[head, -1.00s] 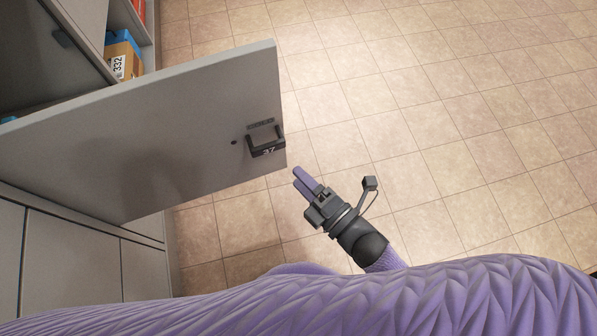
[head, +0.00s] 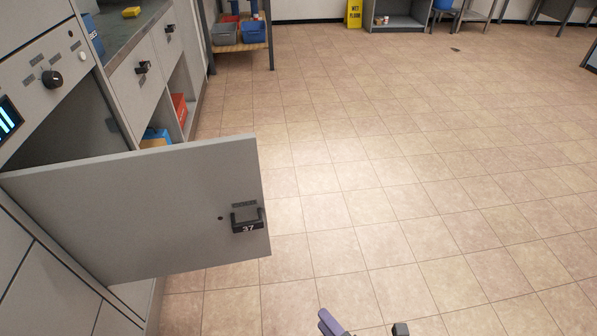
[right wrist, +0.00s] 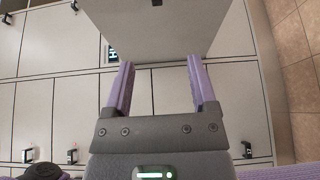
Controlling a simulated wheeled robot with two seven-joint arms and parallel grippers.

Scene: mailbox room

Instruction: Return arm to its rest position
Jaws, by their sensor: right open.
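My right gripper (head: 330,322) shows at the bottom edge of the head view, with only its purple finger tips and a small dark part in frame. In the right wrist view its two purple fingers (right wrist: 160,88) are spread apart with nothing between them. The open grey mailbox door (head: 140,205), numbered 37, stands to the left of the gripper, apart from it. Its dark handle (head: 246,217) is free. The door also shows beyond the fingers in the right wrist view (right wrist: 165,32). My left gripper is out of view.
The grey cabinet (head: 35,265) with a black knob (head: 52,79) runs along the left. The tiled floor (head: 400,170) right of the door is clear.

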